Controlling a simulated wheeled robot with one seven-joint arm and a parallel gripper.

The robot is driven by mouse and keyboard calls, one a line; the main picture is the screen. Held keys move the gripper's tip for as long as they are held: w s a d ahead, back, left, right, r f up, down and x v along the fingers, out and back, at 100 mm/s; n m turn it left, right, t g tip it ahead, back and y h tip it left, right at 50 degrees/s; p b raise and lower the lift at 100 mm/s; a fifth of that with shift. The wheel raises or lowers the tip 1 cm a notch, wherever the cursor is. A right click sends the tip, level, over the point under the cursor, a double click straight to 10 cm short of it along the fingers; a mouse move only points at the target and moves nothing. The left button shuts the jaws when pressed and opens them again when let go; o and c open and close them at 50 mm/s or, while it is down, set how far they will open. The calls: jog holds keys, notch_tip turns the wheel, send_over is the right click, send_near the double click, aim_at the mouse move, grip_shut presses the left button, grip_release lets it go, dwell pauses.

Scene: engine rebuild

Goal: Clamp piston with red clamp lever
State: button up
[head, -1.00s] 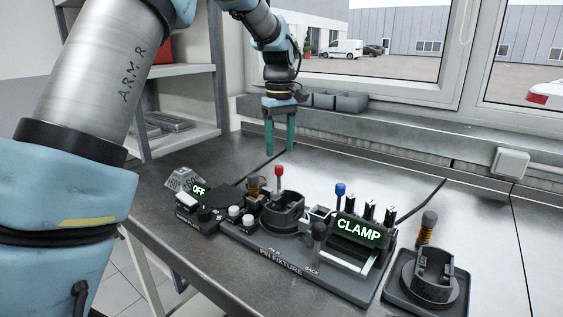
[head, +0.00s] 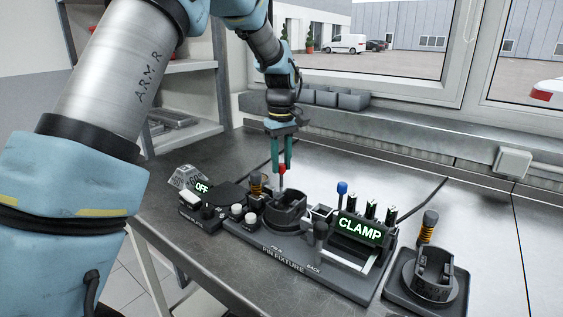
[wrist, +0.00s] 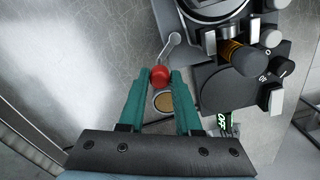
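The clamp lever, a grey stem with a red knob (head: 282,169), stands at the back of the round holder (head: 287,212) on the pin fixture (head: 290,262). My gripper (head: 282,173) points down at the red knob. In the wrist view the two green fingers (wrist: 162,75) are apart, with the red knob (wrist: 160,76) at their tips, between them. I see no clear grip on it. The lever's stem (wrist: 170,46) runs from the knob towards the holder. A round grey part shows at the wrist view's top edge; I cannot tell whether it is the piston. The fixture's display (head: 361,229) reads CLAMP.
A blue-knobbed lever (head: 342,188) and several dark upright pins stand right of the holder. A separate stand (head: 433,285) with an orange-banded handle is at the right. A unit (head: 203,189) reading OFF is at the left. The bench behind the fixture is clear.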

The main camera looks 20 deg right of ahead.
grip_shut()
jog(key=shift+d+m, duration=0.1)
jog(key=shift+m, duration=0.2)
jog(key=m, duration=0.1)
jog(key=d+m+p, duration=0.1)
jog(key=shift+s+r+m, duration=0.1)
jog(key=shift+s+m, duration=0.15)
jog(key=shift+m, duration=0.05)
jog(key=shift+s+d+m+p, duration=0.3)
jog(key=shift+s+m, duration=0.4)
jog(key=shift+m, duration=1.45)
jog(key=shift+s+d+m+p, duration=0.25)
jog(key=shift+s+m, duration=0.45)
jog(key=shift+m, duration=1.4)
jog(key=shift+s+d+m+p, duration=0.25)
jog(key=shift+s+m, duration=0.45)
jog(key=shift+m, duration=1.45)
jog(key=o, duration=0.5)
grip_release()
jog(key=shift+a, duration=0.1)
